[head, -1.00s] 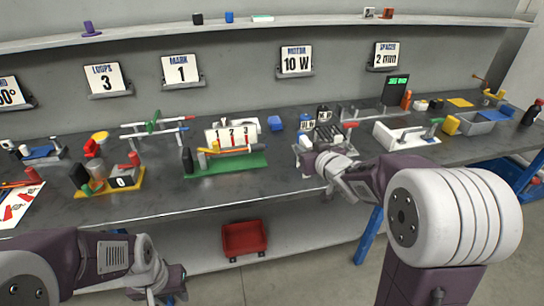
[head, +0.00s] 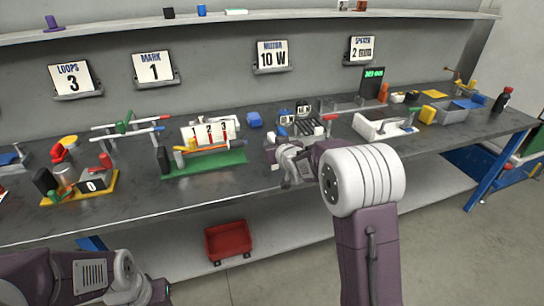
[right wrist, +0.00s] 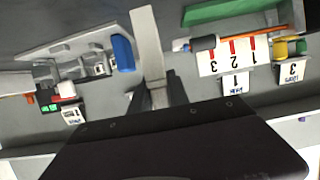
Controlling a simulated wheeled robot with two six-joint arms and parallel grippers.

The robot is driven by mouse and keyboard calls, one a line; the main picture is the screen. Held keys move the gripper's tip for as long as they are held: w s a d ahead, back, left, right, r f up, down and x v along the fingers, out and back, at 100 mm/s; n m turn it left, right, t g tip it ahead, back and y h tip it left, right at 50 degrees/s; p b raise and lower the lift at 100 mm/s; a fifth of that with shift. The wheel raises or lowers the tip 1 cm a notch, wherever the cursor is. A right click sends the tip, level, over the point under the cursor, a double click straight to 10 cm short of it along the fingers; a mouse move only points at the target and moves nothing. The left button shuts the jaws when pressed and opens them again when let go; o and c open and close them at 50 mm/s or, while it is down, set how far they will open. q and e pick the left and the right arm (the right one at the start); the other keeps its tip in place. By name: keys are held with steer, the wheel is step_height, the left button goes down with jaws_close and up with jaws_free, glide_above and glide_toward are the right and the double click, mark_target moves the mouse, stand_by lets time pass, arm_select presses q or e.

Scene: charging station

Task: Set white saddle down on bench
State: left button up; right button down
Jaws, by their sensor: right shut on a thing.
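A small white piece, which looks like the white saddle (head: 270,153), shows at the tip of my right gripper (head: 281,161), near the bench's front middle. My right gripper is shut on it; its jaws are largely hidden by the wrist. I cannot tell whether the piece touches the bench (head: 130,203). In the right wrist view a pale grey bar (right wrist: 147,45) stands out from between dark jaw parts; I cannot tell whether it is the piece or a finger. My left gripper (head: 158,292) is low at the bottom left, mostly cut off, in front of the bench.
Behind are a blue block (head: 254,119) and a slotted rack (head: 308,127). A white tray (head: 380,127) stands to the right. A red bin (head: 228,240) sits below.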

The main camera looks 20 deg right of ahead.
step_height(320, 180, down, 4)
steer(key=shift+r+b, duration=0.2)
steer(key=shift+b, duration=0.45)
steer(key=shift+f, duration=0.3)
steer(key=shift+r, duration=0.1)
steer(key=shift+f, duration=0.2)
steer(key=c, duration=1.3)
jaws_free()
steer(key=shift+o, duration=0.2)
